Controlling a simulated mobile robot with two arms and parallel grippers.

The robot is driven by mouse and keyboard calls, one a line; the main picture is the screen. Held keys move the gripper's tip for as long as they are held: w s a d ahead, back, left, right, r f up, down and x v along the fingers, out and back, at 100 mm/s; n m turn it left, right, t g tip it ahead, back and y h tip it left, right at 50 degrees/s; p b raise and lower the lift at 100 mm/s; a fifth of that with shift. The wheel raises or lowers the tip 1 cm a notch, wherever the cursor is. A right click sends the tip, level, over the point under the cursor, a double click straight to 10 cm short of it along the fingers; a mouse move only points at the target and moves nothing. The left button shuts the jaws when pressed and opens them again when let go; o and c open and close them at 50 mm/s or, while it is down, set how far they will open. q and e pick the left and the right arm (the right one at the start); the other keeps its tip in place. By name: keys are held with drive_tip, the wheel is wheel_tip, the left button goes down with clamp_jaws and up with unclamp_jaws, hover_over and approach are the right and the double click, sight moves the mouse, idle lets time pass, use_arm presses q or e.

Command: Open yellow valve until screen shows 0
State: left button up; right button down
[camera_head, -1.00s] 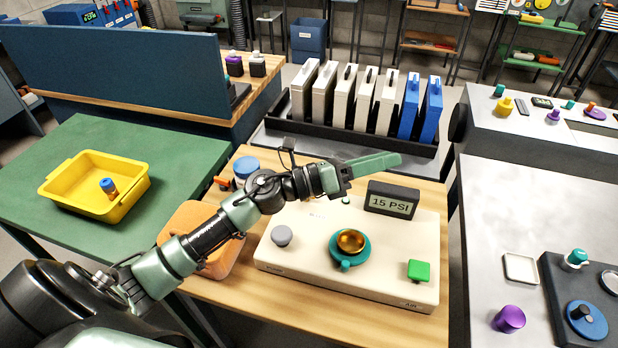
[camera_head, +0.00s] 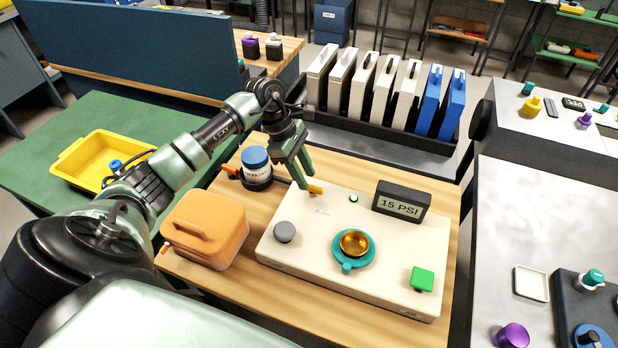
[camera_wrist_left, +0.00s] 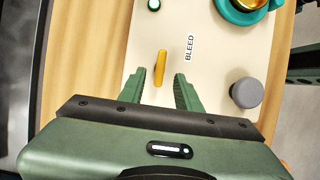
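The yellow valve (camera_head: 315,188) is a small lever on the back left part of the cream panel (camera_head: 290,246). In the left wrist view the yellow valve (camera_wrist_left: 160,68) stands beside the printed word BLEED. My left gripper (camera_head: 305,182) points down at the panel's back left edge, close to the valve. In the left wrist view my left gripper (camera_wrist_left: 160,78) is open, with the valve between and just beyond its fingertips; contact is not visible. The screen (camera_head: 401,203) at the back of the panel reads 15 PSI. My right gripper is not in view.
The panel also carries a grey knob (camera_head: 285,232), a gold dome on a teal ring (camera_head: 354,243), a green button (camera_head: 422,279) and a small green light (camera_head: 353,198). An orange case (camera_head: 206,228) and a blue-lidded jar (camera_head: 256,166) stand left of the panel.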

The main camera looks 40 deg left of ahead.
sight(313, 190)
use_arm(q)
drive_tip(key=shift+x, duration=1.45)
drive_tip(key=shift+w, duration=0.1)
clamp_jaws()
